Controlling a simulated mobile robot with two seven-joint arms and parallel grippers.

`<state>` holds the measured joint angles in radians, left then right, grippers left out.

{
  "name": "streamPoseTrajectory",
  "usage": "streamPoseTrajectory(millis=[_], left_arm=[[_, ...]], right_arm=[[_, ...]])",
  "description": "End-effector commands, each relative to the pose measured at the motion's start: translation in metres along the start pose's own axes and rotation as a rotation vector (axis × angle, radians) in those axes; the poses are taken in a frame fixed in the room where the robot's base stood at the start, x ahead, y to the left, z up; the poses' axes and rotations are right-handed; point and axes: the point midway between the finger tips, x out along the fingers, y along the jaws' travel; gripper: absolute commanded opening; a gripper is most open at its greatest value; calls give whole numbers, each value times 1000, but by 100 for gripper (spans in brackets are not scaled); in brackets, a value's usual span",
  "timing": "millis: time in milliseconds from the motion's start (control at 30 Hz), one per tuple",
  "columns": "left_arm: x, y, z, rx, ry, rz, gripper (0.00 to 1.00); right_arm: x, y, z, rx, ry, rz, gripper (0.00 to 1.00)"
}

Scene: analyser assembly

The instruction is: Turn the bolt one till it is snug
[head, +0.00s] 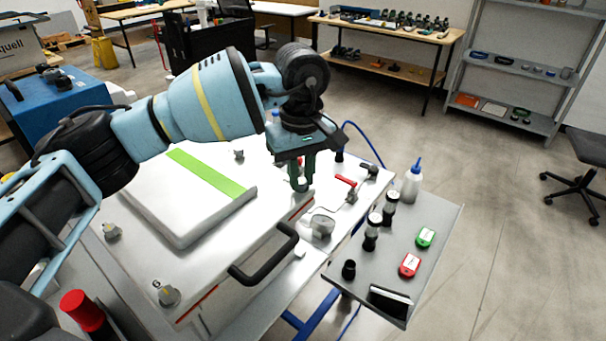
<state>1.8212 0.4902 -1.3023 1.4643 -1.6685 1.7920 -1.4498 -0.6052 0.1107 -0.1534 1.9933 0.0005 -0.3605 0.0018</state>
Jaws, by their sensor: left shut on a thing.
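The analyser's white lid (130,262) has a bolt with a grey knob-like head near each visible corner: a near-left one (112,231), a near one (167,293) and a far one (238,154). My left gripper (300,184) points down at the lid's right corner and is shut on a bolt there, which I take to be bolt one. The fingers hide that bolt, so I cannot see how far in it sits. My right gripper is not in view.
A black handle (265,262) sticks out from the lid's front. A metal cup (322,226) and a red-handled valve (346,182) are close to the gripper. A grey side tray (436,240) holds a wash bottle (412,182), dark vials and red and green tags.

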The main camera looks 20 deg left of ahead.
Motion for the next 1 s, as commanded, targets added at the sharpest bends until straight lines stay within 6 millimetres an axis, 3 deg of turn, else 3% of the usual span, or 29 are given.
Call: streamPoseTrajectory(millis=[1000], left_arm=[[-1,0,-1,912,3,3,0]], right_arm=[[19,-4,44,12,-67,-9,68]])
